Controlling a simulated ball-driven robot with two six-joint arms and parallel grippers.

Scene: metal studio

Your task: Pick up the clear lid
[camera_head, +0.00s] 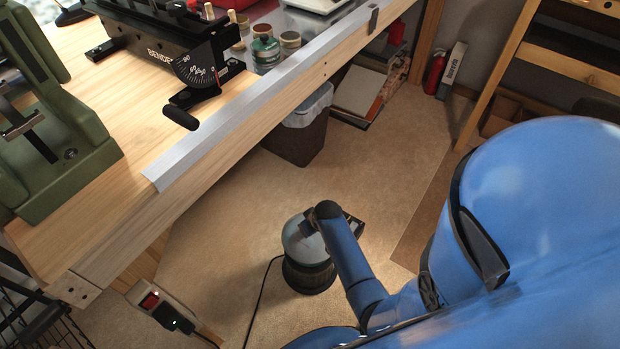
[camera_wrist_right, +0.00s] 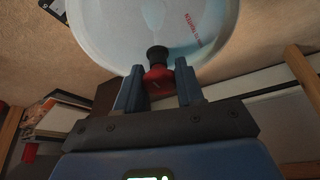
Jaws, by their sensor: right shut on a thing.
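The clear lid (camera_wrist_right: 120,35) is a wide, see-through disc with red lettering, at the top of the right wrist view. Its knob (camera_wrist_right: 157,70), red with a black part, sits between the fingers of my right gripper (camera_wrist_right: 159,88), which is shut on it. In the head view a pale, see-through round part, apparently the lid (camera_head: 296,240), shows beside my right arm, over a dark ribbed round vessel (camera_head: 309,278) low near the floor. I cannot tell whether the lid touches the vessel. My arm hides the fingers there. My left gripper is not in view.
A wooden workbench (camera_head: 110,236) with a metal edge, carrying a black bender (camera_head: 150,30) and a green machine (camera_head: 60,150), fills the left. A lined bin (camera_head: 297,140) stands beneath it. A black cord (camera_head: 262,300) lies on the floor.

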